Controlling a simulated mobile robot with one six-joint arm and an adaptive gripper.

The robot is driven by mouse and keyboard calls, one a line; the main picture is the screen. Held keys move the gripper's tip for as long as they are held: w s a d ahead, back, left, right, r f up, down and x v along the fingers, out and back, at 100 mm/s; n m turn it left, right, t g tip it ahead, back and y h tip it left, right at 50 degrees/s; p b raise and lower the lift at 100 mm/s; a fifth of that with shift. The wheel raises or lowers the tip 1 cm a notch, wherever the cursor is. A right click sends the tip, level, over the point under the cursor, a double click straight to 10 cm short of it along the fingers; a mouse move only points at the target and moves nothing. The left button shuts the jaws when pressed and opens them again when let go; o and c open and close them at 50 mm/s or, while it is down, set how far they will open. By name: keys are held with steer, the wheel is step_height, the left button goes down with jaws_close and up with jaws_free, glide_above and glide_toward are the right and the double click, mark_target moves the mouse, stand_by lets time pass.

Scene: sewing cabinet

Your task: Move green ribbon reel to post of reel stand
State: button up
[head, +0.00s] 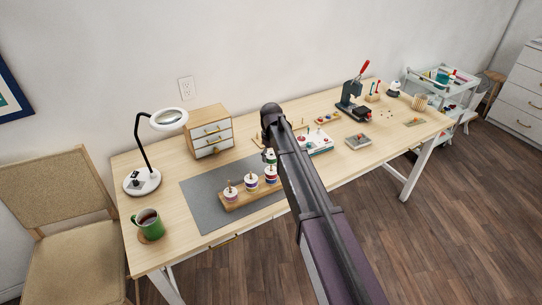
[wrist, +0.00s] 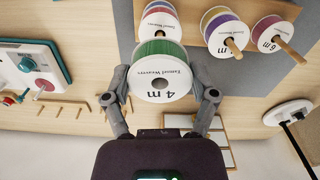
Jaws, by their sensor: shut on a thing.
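The green ribbon reel (wrist: 162,72) has a white flange with "4 m" printed on it and an open centre hole. My gripper (wrist: 162,86) is shut on this reel, one finger on each side. In the head view my arm hides the gripper, and only a sliver of the reel (head: 268,155) shows beside it. The wooden reel stand (head: 237,204) lies on the grey mat and carries three white-flanged reels on posts. In the wrist view the held reel partly covers one of these reels (wrist: 158,22). The other two, purple (wrist: 227,32) and red-purple (wrist: 274,28), show their posts. Contact with the stand cannot be told.
A grey mat (head: 206,207) lies under the stand. A small drawer cabinet (head: 209,131) and a lamp (head: 142,181) stand behind and left. A green mug (head: 149,222) is at the front left. A white-topped box (head: 318,141) and a press (head: 352,103) stand to the right.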

steer(key=shift+f+b, duration=2)
steer(key=shift+f, duration=0.05)
stand_by(0.8)
steer(key=o, duration=0.9)
steer(key=shift+c, duration=0.2)
steer(key=shift+r, duration=0.2)
